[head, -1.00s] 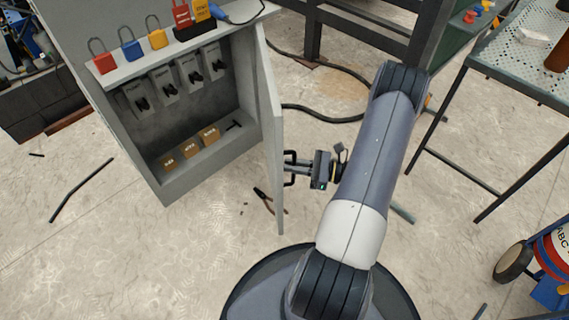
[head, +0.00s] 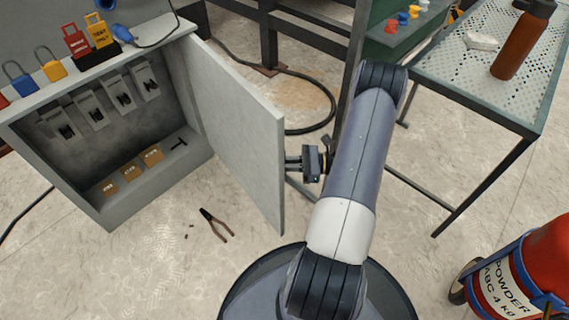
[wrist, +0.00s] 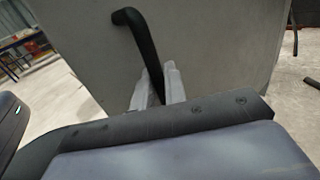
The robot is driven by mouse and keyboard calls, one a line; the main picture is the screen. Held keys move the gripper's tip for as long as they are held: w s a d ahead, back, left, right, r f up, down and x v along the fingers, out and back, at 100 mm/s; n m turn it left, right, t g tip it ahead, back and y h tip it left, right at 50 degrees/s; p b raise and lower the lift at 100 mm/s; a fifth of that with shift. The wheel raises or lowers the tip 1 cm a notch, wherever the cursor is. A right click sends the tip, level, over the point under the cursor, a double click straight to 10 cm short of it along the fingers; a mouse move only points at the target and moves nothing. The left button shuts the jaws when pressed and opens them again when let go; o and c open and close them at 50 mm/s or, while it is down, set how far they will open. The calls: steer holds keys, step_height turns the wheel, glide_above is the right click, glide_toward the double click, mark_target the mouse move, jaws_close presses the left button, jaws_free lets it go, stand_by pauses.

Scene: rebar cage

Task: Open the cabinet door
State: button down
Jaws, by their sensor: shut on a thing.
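The grey cabinet (head: 152,205) stands at the left in the head view, its inside in plain sight. Its door (head: 236,128) is swung open, hinged on the cabinet's right side. I see the door's inner face in the head view and its outer face in the wrist view (wrist: 215,50). My gripper (head: 293,164) is at the door's outer side near its free edge. In the wrist view its fingers (wrist: 160,85) are shut on the black bar handle (wrist: 138,33). The handle's lower part is hidden by the fingers and my arm.
Padlocks (head: 52,68) and tags sit on the cabinet top. Pliers (head: 215,225) lie on the floor below the door. A perforated table (head: 455,75) with a brown bottle (head: 522,42) stands at the right. A red extinguisher (head: 545,265) is at the lower right. Floor around the pliers is mostly clear.

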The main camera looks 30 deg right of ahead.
steer(key=shift+d, duration=0.1)
steer(key=c, duration=1.5)
jaws_free()
steer(key=shift+c, duration=0.2)
steer(key=p+v, duration=0.2)
steer(key=v, duration=0.8)
steer(key=shift+s+d, duration=0.15)
steer(key=shift+d, duration=0.15)
steer(key=shift+f, duration=0.1)
steer(key=shift+b+x, duration=1)
steer(key=shift+x, duration=4.55)
steer(key=shift+s, duration=0.15)
